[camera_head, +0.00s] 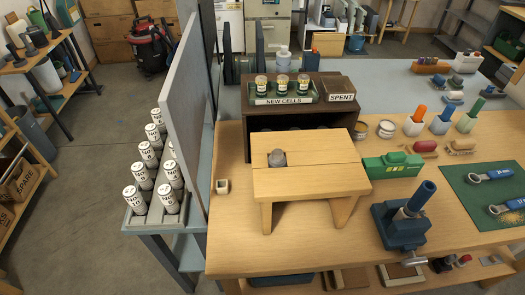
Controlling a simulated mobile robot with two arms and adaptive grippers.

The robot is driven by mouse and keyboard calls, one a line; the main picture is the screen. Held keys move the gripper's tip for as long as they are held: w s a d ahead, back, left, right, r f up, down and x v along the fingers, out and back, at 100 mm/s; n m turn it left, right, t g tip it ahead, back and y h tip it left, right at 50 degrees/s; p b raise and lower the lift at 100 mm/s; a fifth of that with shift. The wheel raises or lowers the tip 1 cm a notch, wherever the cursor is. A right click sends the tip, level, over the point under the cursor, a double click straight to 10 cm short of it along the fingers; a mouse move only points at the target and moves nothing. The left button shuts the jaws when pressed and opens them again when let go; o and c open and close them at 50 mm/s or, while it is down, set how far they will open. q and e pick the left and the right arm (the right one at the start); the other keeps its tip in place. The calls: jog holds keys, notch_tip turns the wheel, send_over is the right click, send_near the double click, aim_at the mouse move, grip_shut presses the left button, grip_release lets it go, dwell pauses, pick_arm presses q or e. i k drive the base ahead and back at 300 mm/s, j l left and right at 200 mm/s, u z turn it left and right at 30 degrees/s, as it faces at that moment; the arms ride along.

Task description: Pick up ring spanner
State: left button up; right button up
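Two metal spanners with blue handles lie on a green mat at the right edge of the camera_head view. The upper spanner (490,175) has a ring-like grey end pointing left. The lower spanner (507,206) has a similar end, and its right part is cut off by the frame. Both handles carry small white lettering that is hard to read. Neither of my grippers is in view, so nothing is seen touching the spanners.
The green mat (470,196) lies on the wooden workbench (330,240). A blue vise (403,222) stands left of it. A small wooden stool (310,180) with a grey knob on top stands further left. A green box (392,165) and several coloured-handled tools stand behind.

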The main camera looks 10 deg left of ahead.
aim_at(507, 172)
jog(key=u, duration=0.1)
jog(key=z, duration=1.55)
jog(key=l+u, duration=0.1)
jog(key=u, duration=1)
jog(key=l+u, duration=0.4)
jog(key=l, duration=0.15)
jog(key=l+u, duration=0.4)
jog(key=l, duration=0.15)
jog(key=k+l+u, duration=0.1)
jog(key=l+u, duration=0.35)
jog(key=k+l+u, duration=0.2)
jog(key=l+u, duration=0.2)
jog(key=l, duration=0.15)
